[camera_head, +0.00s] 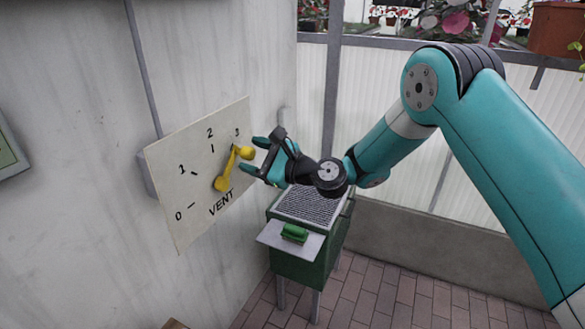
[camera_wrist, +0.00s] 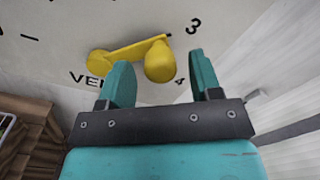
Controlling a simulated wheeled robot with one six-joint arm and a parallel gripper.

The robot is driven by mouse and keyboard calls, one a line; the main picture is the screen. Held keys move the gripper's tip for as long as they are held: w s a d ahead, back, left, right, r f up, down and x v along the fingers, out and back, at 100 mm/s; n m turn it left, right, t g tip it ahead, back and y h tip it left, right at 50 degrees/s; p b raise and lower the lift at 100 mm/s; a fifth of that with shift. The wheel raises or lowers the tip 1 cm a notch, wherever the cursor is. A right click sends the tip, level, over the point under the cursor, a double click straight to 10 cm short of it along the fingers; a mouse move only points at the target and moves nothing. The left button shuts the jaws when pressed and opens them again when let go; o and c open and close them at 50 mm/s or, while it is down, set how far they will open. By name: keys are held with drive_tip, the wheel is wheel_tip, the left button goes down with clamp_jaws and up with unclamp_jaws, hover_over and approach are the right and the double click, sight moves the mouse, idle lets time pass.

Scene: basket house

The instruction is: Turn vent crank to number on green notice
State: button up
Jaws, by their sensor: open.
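The yellow vent crank (camera_head: 226,172) is mounted on a pale VENT plate (camera_head: 185,219) with numbers 0 to 3 readable; the wrist view also shows a 4. The crank's arm (camera_wrist: 130,50) points up toward the 3, and its round knob (camera_wrist: 159,65) sticks out from the plate. My gripper (camera_head: 253,155) is open at the knob. In the wrist view the knob lies between the fingertips (camera_wrist: 160,64), with a gap on both sides. A green-edged panel (camera_head: 8,154), possibly the notice, is cut off at the left edge; no number on it is readable.
A green cabinet (camera_head: 300,262) with a grated top and a small green item (camera_head: 294,233) on its pale shelf stands below and right of the plate. A grey pipe (camera_head: 143,70) runs down the wall. Brick floor (camera_head: 390,290) is clear at the lower right.

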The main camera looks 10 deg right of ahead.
drive_tip(key=b+v, duration=0.9)
drive_tip(key=v, duration=0.6)
drive_tip(key=shift+d, duration=0.3)
drive_tip(key=shift+s, duration=0.1)
